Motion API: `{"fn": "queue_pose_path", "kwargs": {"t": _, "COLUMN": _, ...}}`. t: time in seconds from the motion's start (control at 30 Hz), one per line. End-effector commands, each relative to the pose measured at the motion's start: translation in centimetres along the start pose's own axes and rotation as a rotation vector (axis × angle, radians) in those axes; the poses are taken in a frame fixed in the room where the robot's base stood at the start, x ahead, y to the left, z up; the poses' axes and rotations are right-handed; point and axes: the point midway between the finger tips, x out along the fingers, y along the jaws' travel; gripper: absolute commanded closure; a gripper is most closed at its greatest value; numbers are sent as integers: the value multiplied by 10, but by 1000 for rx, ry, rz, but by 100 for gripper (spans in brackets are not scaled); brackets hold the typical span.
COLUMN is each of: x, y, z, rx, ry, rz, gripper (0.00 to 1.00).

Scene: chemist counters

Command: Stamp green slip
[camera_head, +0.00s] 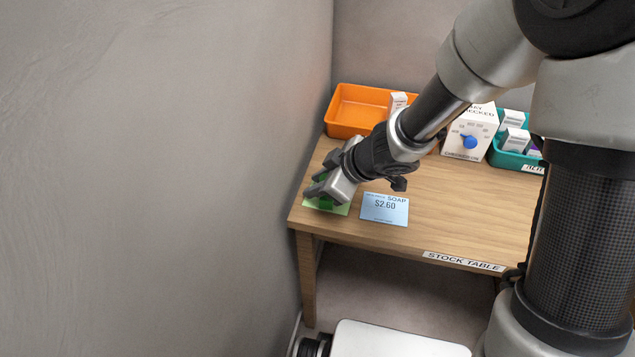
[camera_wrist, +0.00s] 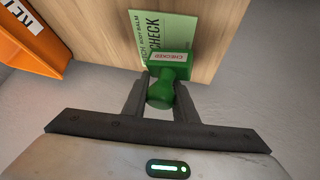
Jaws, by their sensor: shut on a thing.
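My gripper (camera_head: 322,188) is shut on the round handle of a green stamp (camera_wrist: 176,68) with a pale "CHECKED" label. In the head view the stamp (camera_head: 327,202) shows only as a dark green bit under the fingers. The green slip (camera_wrist: 150,32), printed "CHECK" and body balm, lies on the table beyond and under the stamp in the wrist view. In the head view the slip (camera_head: 342,209) lies at the table's left front corner, partly hidden by my gripper. The stamp is over the slip; I cannot tell whether its base touches it.
A blue soap price card (camera_head: 384,209) lies to the right of the slip on the stock table (camera_head: 450,222). Behind stand an orange tray (camera_head: 352,108), a white box with a blue knob (camera_head: 468,141) and a teal tray (camera_head: 500,159) with small cartons. A wall (camera_head: 200,180) is close on the left.

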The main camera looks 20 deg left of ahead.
Motion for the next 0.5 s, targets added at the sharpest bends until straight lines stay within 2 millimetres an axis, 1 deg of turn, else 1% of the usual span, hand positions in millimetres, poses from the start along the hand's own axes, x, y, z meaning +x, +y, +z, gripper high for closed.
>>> {"fn": "queue_pose_path", "kwargs": {"t": 0.5, "x": 4, "y": -1, "z": 3, "rx": 1, "ry": 0, "rz": 0, "gripper": 89}}
